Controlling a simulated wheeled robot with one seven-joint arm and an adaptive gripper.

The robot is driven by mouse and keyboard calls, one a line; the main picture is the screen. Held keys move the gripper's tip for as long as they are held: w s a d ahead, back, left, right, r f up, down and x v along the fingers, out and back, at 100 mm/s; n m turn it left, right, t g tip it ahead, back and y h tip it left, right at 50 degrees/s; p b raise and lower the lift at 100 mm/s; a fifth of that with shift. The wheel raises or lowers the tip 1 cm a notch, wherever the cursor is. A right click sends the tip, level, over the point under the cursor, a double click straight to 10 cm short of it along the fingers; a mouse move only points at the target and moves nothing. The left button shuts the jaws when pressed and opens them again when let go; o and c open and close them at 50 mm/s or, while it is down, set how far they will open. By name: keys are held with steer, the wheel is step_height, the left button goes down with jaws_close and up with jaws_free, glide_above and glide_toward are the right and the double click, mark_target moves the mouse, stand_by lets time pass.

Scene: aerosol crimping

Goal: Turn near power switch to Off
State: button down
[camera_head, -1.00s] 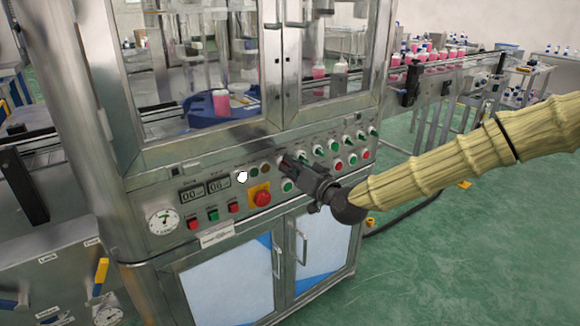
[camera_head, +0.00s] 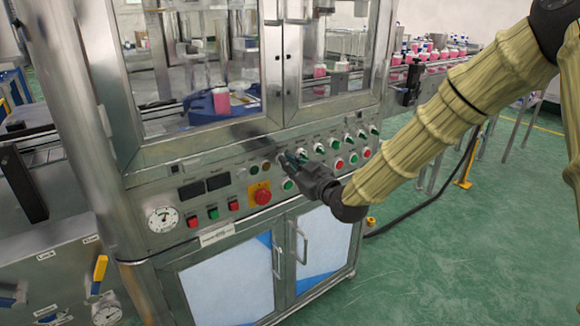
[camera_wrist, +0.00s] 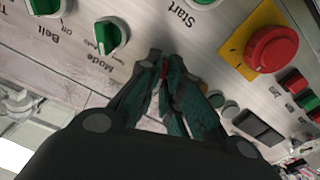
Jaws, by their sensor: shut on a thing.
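My gripper (camera_head: 285,158) is at the control panel (camera_head: 225,205) on the front of the steel machine. In the wrist view my gripper (camera_wrist: 165,75) has its dark green fingers closed together against the panel around a small switch (camera_wrist: 164,70).
A red emergency button (camera_head: 262,194) on a yellow plate sits below left of the gripper, also large in the wrist view (camera_wrist: 272,48). Green selector knobs (camera_wrist: 112,36) and push buttons (camera_head: 339,163) crowd the panel. Cabinet handles (camera_head: 299,242) stick out below.

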steer(key=shift+n+b, duration=0.3)
steer(key=shift+n, duration=0.8)
steer(key=c, duration=1.6)
jaws_free()
steer(key=shift+s, duration=0.1)
steer(key=v, duration=1.2)
steer(key=shift+f, duration=0.1)
